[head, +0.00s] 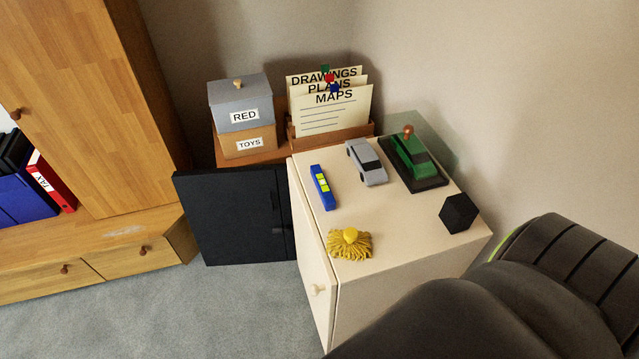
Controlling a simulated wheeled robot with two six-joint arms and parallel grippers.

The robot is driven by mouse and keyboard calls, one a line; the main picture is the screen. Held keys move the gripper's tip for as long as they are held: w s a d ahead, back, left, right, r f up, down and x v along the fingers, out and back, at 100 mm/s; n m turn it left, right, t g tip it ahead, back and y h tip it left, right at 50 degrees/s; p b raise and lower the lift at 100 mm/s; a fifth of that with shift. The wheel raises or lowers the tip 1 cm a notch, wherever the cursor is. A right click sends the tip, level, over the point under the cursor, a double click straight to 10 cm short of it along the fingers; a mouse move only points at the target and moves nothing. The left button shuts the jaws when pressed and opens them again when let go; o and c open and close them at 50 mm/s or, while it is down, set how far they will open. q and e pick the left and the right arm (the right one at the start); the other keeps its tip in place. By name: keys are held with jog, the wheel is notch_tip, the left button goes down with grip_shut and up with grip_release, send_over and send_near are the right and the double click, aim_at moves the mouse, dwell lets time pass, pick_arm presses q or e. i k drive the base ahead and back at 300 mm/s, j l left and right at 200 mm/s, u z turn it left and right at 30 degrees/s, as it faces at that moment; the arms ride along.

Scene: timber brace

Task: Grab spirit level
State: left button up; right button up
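The spirit level (322,187) is a short blue bar with yellow-green windows. It lies flat on top of the cream cabinet (385,249), close to its left edge. Nothing covers it. A dark arm part of mine fills the lower right of the head view, to the right of and nearer than the level. Neither gripper's fingers show in this view.
Behind stand labelled boxes (240,103) and a card holder (331,143). A black panel (232,217) stands left.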

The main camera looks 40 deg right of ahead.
aim_at(322, 187)
jog(key=i+j+u, duration=0.3)
jog(key=i+j, duration=0.45)
jog(key=i+j+z, duration=0.45)
jog(key=i, duration=0.25)
jog(key=i+z, duration=0.15)
jog(key=z, duration=0.3)
jog(key=i+z, duration=0.15)
jog(key=z, duration=0.3)
jog(key=i+z, duration=0.15)
jog(key=z, duration=0.35)
jog(key=i+z, duration=0.1)
jog(key=z, duration=0.35)
